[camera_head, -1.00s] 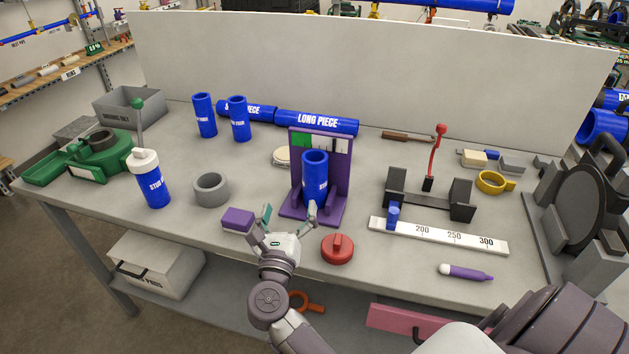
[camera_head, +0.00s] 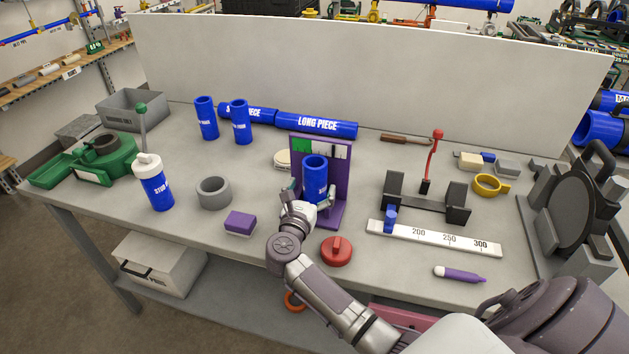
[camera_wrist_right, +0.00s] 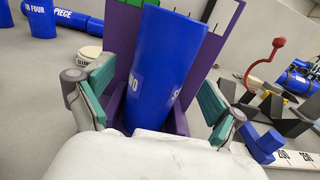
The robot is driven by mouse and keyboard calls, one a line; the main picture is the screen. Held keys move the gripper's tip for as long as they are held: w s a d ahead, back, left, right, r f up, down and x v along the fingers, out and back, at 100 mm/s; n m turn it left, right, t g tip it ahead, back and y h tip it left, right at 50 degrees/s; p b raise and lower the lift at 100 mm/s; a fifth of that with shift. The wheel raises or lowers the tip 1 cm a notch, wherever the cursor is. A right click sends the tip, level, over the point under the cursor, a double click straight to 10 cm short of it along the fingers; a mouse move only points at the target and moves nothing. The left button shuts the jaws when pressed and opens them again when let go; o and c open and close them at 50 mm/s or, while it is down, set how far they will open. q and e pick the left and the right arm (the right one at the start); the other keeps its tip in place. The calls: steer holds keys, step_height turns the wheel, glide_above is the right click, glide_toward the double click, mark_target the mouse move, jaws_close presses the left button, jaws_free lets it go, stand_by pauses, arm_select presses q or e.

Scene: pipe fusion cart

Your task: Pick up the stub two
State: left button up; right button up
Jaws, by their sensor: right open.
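A blue stub (camera_head: 315,174) stands upright in the purple stand (camera_head: 335,208). Its white label is only partly readable, so I cannot fully confirm that it is stub two. My right gripper (camera_head: 312,196) is at the front of this stub, low on it. In the right wrist view, the open fingers of the right gripper (camera_wrist_right: 158,88) lie on either side of the blue stub (camera_wrist_right: 163,70), with small gaps showing. My left gripper is not in view.
Two blue stubs (camera_head: 207,118) (camera_head: 241,122) stand at the back left, near the long piece (camera_head: 318,125).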

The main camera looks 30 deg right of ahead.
steer(key=x, duration=0.3)
steer(key=shift+w+d+f+p, duration=0.1)
steer(key=shift+w+p, duration=0.05)
steer(key=shift+p, duration=0.2)
steer(key=shift+c, duration=0.4)
steer(key=c, duration=1.5)
